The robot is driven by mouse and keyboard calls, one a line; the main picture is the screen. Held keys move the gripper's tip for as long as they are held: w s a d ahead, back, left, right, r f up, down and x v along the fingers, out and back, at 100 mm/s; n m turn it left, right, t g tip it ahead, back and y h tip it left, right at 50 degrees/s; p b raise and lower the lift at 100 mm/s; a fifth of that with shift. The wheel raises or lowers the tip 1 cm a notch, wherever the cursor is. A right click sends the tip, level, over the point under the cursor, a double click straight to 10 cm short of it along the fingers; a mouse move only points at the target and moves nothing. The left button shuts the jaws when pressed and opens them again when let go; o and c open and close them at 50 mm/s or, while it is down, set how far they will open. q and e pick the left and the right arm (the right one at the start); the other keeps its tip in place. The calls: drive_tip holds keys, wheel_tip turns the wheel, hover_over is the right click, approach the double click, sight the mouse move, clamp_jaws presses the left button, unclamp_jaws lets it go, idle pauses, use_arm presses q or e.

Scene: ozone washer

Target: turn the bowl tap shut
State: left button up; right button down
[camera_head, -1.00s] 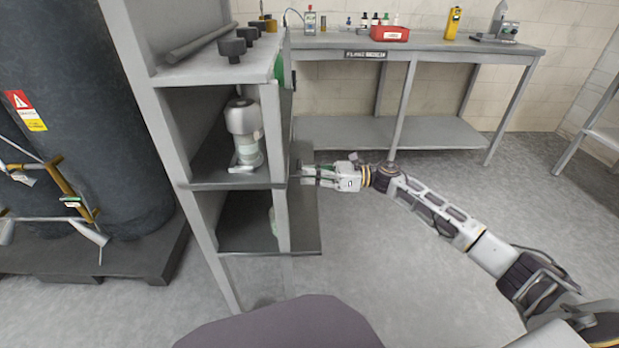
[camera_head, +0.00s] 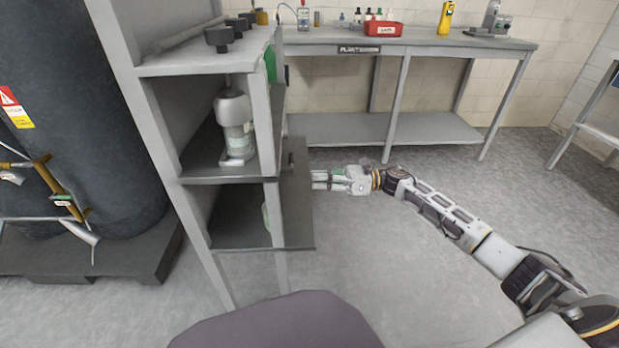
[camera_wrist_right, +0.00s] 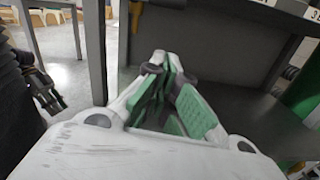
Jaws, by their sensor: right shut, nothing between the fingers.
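A grey-topped unit with a clear bowl (camera_head: 237,138) stands upright on the middle shelf of the grey rack (camera_head: 225,181). I cannot make out its tap in the head view. My right gripper (camera_head: 316,180) is just right of the rack's side, below the level of that shelf, pointing left and apart from the bowl. In the right wrist view, its green-padded fingers (camera_wrist_right: 160,85) are together and empty. A small brownish-yellow piece (camera_wrist_right: 135,16) shows beyond them; I cannot tell what it is. My left gripper is not in view.
A dark tank (camera_head: 75,130) on a pallet stands left of the rack. Black knobs (camera_head: 219,38) are on the rack's top. A bench (camera_head: 430,45) with a red bin (camera_head: 383,29) stands behind. The floor around my right arm is clear.

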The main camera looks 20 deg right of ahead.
drive_tip(key=p+v, duration=0.1)
drive_tip(key=v, duration=0.4)
drive_tip(key=shift+d+f, duration=0.1)
drive_tip(key=shift+d, duration=0.2)
idle(0.4)
